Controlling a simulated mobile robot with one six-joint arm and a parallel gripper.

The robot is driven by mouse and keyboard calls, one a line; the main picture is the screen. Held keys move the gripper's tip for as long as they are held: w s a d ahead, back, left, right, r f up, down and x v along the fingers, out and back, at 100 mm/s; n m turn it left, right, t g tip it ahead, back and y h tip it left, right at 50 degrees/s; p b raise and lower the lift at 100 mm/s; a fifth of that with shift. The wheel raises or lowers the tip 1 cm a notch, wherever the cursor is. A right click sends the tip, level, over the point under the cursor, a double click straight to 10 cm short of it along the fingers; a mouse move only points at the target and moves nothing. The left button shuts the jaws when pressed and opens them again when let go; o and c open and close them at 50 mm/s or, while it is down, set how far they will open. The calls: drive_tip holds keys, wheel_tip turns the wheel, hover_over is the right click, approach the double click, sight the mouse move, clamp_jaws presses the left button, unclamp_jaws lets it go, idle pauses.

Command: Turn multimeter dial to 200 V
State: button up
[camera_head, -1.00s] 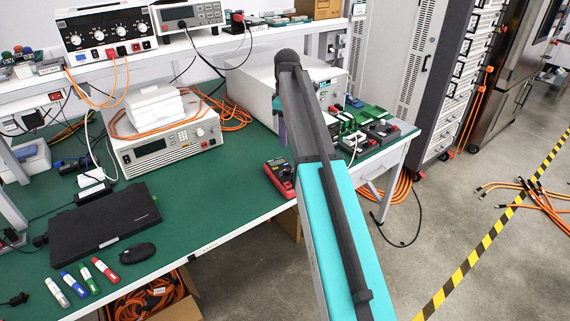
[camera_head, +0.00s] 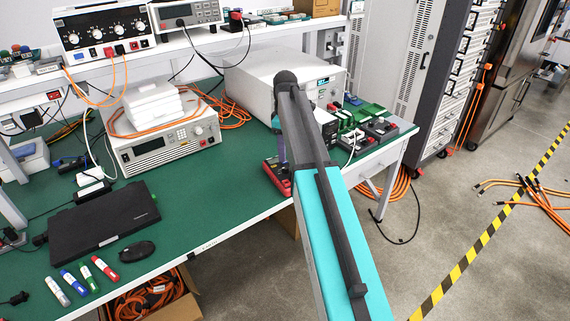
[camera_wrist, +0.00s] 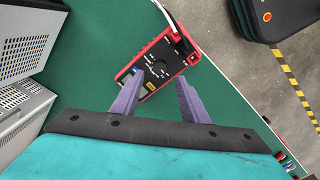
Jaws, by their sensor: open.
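The red multimeter (camera_wrist: 157,65) with a dark face lies on the green table, tilted in the wrist view. Its round dial (camera_wrist: 158,69) shows near the middle of the face, but the pointer setting is too small to read. In the head view the multimeter (camera_head: 282,183) is at the table's front edge, partly hidden by my arm. My gripper (camera_wrist: 154,97) has two purple fingers, open and apart, with nothing between them. The left finger overlaps the meter's lower end in the wrist view. Whether it touches the meter cannot be told.
A black laptop-like case (camera_head: 103,222), a mouse (camera_head: 137,251) and several markers lie on the left of the table. A large white instrument (camera_head: 262,82) stands behind the meter. Dark boxes (camera_head: 380,129) and green boards are to its right. Green tabletop left of the meter is clear.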

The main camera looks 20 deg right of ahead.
sight(285, 167)
drive_tip(key=shift+f, duration=3.4)
clamp_jaws()
